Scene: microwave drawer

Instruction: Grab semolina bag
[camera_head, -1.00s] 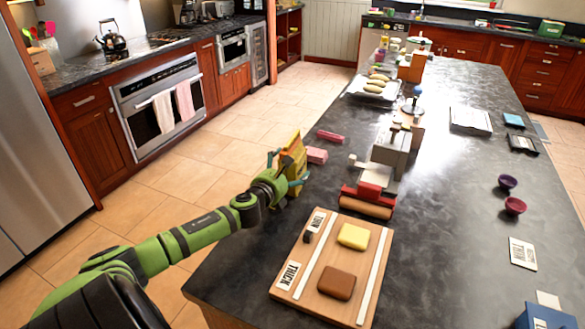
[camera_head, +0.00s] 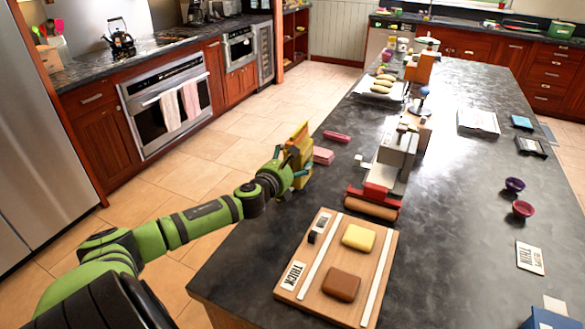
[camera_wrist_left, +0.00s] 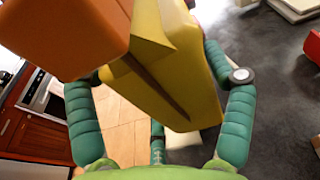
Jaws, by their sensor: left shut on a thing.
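The semolina bag (camera_head: 301,142) appears as an upright yellow package with an orange part, at the left edge of the dark island counter. My left gripper (camera_head: 295,167) has its teal fingers shut on its lower part. In the left wrist view, the yellow bag (camera_wrist_left: 172,65) sits between the two teal fingers (camera_wrist_left: 160,95). An orange block-like part (camera_wrist_left: 70,35) is beside it at the upper left; I cannot tell whether it belongs to the bag. The bag's label is not readable. My right gripper is not in view.
Pink blocks (camera_head: 322,155) lie close right of the bag. A grey and red machine with a roller (camera_head: 372,206) stands further right. A wooden board (camera_head: 322,285) with yellow and brown blocks lies in front.

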